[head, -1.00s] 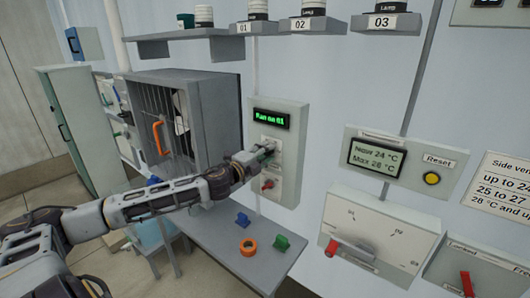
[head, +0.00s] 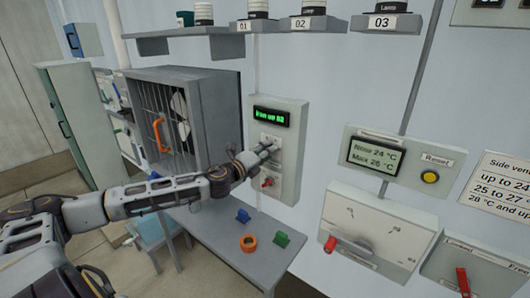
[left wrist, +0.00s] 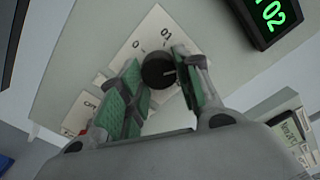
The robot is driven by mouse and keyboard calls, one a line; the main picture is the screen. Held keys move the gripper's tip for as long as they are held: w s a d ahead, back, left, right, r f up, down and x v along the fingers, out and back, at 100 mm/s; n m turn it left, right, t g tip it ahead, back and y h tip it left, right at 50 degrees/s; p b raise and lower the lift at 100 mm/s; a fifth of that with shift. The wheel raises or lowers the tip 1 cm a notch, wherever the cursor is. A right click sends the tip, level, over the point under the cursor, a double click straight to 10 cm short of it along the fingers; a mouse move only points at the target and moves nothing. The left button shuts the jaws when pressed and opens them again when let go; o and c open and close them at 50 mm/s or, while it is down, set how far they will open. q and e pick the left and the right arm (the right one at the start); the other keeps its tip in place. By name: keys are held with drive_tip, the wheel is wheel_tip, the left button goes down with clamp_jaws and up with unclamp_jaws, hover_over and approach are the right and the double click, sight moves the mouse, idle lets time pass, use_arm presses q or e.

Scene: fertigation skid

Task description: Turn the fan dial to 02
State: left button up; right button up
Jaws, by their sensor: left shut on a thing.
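The fan dial is a round black knob (left wrist: 158,72) with a pale pointer line, on a white scale plate (left wrist: 128,62) marked 0 and 01 in the left wrist view. My left gripper (left wrist: 160,84) has its green-padded fingers on either side of the knob, shut on it. In the head view my left gripper (head: 262,153) reaches the grey fan control box (head: 290,151), hiding the knob. The green display (head: 271,116) above reads "Fan on 02"; the left wrist view shows "02" on the display (left wrist: 270,14). My right gripper is not in view.
A red switch (head: 267,182) sits below the dial. A grey shelf (head: 215,240) beneath carries an orange ring (head: 249,243) and blue and green pieces. The caged fan (head: 185,120) stands left of the box. A thermometer box (head: 400,160) is at right.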

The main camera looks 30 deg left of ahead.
use_arm(q)
drive_tip(key=shift+f, duration=0.1)
drive_tip(key=o, duration=1)
drive_tip(key=shift+s+a, duration=0.4)
drive_tip(key=shift+s, duration=0.4)
drive_tip(key=shift+s+d, duration=0.2)
drive_tip(key=shift+s, duration=0.3)
drive_tip(key=shift+s+d, duration=0.2)
drive_tip(key=shift+s, duration=0.3)
drive_tip(key=shift+s, duration=0.4)
